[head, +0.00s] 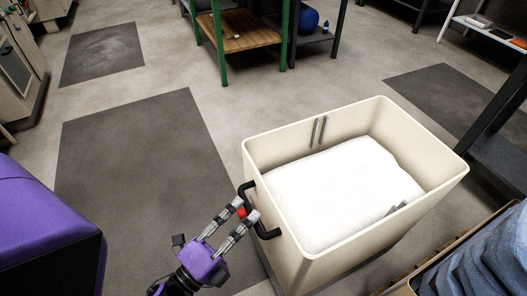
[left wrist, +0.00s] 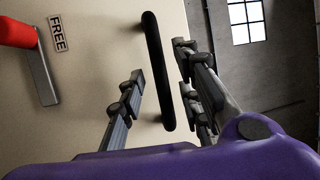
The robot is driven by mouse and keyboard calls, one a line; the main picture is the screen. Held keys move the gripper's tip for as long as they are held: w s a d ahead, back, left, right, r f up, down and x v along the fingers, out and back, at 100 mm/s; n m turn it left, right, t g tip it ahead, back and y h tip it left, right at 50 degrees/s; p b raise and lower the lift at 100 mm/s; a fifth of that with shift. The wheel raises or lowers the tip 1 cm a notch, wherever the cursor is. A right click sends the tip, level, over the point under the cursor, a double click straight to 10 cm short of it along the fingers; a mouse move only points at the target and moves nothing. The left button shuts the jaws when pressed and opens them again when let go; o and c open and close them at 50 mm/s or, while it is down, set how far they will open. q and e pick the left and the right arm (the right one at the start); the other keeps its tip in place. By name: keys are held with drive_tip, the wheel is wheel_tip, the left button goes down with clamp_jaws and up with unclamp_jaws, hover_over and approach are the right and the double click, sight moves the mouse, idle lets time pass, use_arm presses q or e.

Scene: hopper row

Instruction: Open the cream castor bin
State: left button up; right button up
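The cream castor bin (head: 350,246) stands at the centre right of the head view, with a white filling (head: 340,190) inside. A black bar handle (head: 265,232) is on its left wall; it also shows in the left wrist view (left wrist: 155,70). My left gripper (head: 245,208) is at this handle. In the left wrist view its fingers (left wrist: 160,70) are apart, with the bar between them and gaps on both sides. A red-tipped grey lever (left wrist: 42,70) and a "FREE" label (left wrist: 57,34) are on the bin wall. The castors are hidden. My right gripper is out of view.
A green-legged table with a wooden shelf (head: 240,30) stands at the back. A blue ball (head: 309,20) sits on a shelf beside it. Blue cloth (head: 485,262) lies in a container at the lower right. Floor left of the bin, with a dark mat (head: 140,150), is clear.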

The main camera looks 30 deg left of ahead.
use_arm(q)
drive_tip(key=v, duration=0.9)
drive_tip(key=shift+s+f, duration=0.15)
drive_tip(key=shift+s, duration=0.2)
drive_tip(key=shift+a, duration=0.1)
